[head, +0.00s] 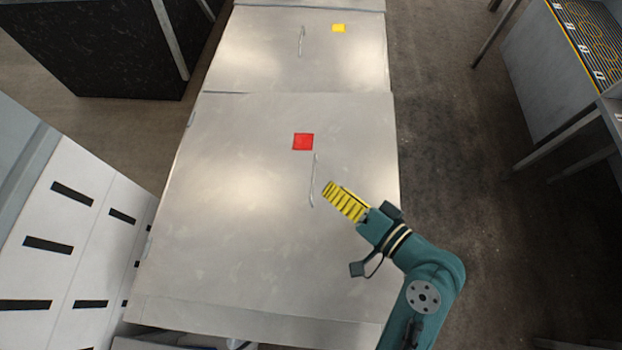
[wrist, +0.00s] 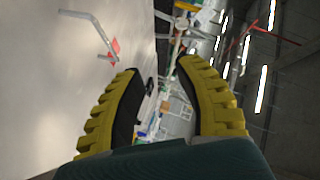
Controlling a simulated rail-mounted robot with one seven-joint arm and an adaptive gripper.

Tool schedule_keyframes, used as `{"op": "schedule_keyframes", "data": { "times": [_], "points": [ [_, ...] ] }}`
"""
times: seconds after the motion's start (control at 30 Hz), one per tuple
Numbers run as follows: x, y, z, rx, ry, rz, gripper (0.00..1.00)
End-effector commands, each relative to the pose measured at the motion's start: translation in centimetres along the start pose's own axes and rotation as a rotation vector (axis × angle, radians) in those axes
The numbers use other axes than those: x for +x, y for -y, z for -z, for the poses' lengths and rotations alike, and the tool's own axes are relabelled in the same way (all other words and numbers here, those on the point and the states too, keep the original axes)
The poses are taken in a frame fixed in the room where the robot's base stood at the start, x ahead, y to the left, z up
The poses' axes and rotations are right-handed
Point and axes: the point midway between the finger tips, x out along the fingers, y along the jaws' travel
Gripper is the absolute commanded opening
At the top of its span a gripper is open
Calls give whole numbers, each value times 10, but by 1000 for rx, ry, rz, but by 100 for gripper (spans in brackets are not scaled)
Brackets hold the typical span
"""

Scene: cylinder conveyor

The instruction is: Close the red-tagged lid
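The red-tagged lid (head: 230,220) is a large grey metal panel in the middle of the head view. Its red tag (head: 303,142) is square, with a thin metal handle (head: 312,182) just below and to its right. From the head view I cannot tell exactly how far the lid is tilted. My gripper (head: 333,190) has yellow ribbed fingers and appears just right of the handle, apart from it. In the wrist view my gripper (wrist: 160,70) is open and empty, with the handle (wrist: 103,38) and red tag (wrist: 115,46) at upper left.
A second metal lid (head: 250,50) with a yellow tag (head: 338,28) and its own handle lies beyond. A white slotted cabinet (head: 75,235) stands at left and a dark block (head: 100,50) at upper left. Bare floor (head: 470,170) runs along the right, before a grey bench (head: 560,85).

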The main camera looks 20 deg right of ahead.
Motion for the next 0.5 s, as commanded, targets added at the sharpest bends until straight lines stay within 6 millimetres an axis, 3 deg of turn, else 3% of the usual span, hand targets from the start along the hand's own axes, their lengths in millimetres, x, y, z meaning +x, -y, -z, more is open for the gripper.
{"op": "schedule_keyframes", "data": {
  "times": [0.03,0.13,0.3,0.5],
  "points": [
    [-15,-43,-16,108,-26,-9,35],
    [-36,-73,-31,242,-63,2,35],
    [-41,-82,-36,302,-82,15,35],
    [-4,-80,-33,298,-76,16,35]
  ]
}}
